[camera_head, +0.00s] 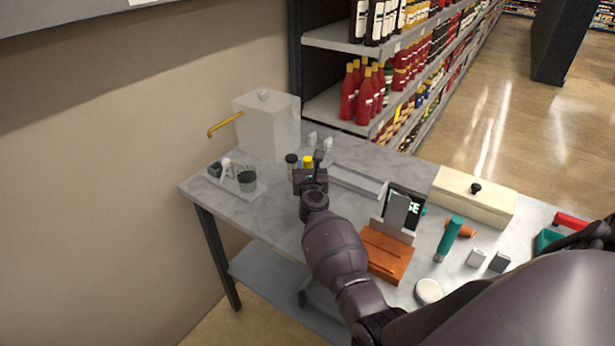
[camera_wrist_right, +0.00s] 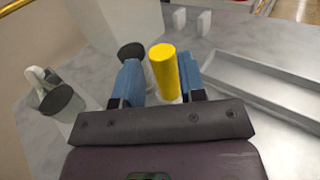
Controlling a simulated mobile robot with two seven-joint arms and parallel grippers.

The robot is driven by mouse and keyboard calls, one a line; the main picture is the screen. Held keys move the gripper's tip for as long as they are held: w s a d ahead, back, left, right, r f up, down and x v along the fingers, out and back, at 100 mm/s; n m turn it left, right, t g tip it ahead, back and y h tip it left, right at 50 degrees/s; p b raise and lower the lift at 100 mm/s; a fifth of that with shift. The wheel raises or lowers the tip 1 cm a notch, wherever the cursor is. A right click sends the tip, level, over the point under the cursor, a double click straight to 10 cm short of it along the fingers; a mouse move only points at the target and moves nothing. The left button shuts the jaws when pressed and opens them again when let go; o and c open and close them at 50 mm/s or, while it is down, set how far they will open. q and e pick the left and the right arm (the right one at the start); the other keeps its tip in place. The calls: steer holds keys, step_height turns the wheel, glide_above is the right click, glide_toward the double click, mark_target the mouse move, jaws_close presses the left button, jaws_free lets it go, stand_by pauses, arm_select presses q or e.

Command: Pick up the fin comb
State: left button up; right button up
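I cannot single out the fin comb for certain in either view. My right gripper (camera_head: 313,164) is over the left part of the grey table. In the right wrist view its two blue fingers (camera_wrist_right: 160,82) are apart, on either side of a yellow cylinder (camera_wrist_right: 164,70). There is a thin gap at its left; I cannot tell whether the right finger touches it. The yellow cylinder also shows just behind the gripper in the head view (camera_head: 307,161). A dark-capped jar (camera_head: 291,165) stands left of it. My left gripper is not in view.
A translucent tank (camera_head: 268,125) and a tray with small cups (camera_head: 247,180) stand on the left. A grey channel tray (camera_head: 356,182) lies right of the gripper. An orange-brown stand (camera_head: 386,254), a teal tool (camera_head: 449,238) and a cream box (camera_head: 472,196) are further right.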

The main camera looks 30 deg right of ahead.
mark_target(307, 157)
steer(key=shift+w+d, duration=0.25)
steer(key=shift+w, duration=0.15)
arm_select(q)
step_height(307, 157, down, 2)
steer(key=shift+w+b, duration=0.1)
steer(key=shift+b, duration=0.85)
arm_select(e)
steer(key=w+d, duration=0.1)
steer(key=w+d+f, duration=0.1)
steer(key=w, duration=0.1)
steer(key=shift+w, duration=0.25)
steer(key=shift+w+d+r, duration=0.1)
steer(key=shift+w+d, duration=0.15)
steer(key=shift+w, duration=0.1)
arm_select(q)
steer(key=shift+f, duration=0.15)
arm_select(e)
steer(key=shift+c, duration=0.4)
steer(key=c, duration=0.5)
